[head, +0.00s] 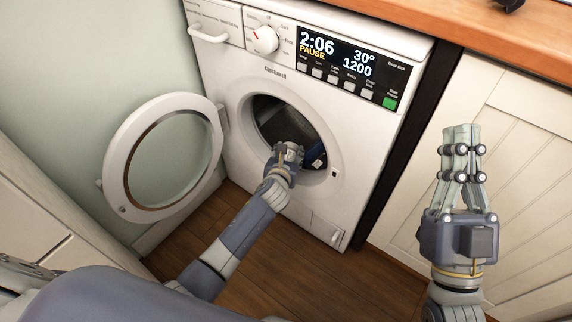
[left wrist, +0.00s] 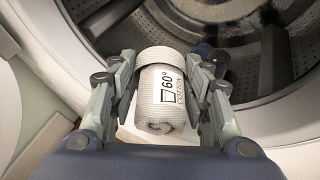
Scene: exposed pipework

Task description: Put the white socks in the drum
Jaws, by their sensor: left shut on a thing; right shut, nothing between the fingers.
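The white socks (left wrist: 160,98) are a rolled bundle with a printed "60° COTTON" band, seen in the left wrist view. My left gripper (left wrist: 160,85) is shut on them, one finger on each side. In the head view my left gripper (head: 289,150) is at the washing machine's round opening, and its wrist hides the socks. The drum (head: 275,118) is open, dark grey and perforated; its ribbed inside (left wrist: 125,25) lies just beyond the socks in the left wrist view. My right gripper (head: 460,135) is shut and empty, raised in front of the cabinet at the right.
The round door (head: 160,160) stands swung open to the left of the opening. Something dark blue (head: 316,155) lies inside the drum at its right. The machine's display (head: 340,55) reads PAUSE. A wooden worktop (head: 500,40) and a cream cabinet (head: 520,130) are at the right.

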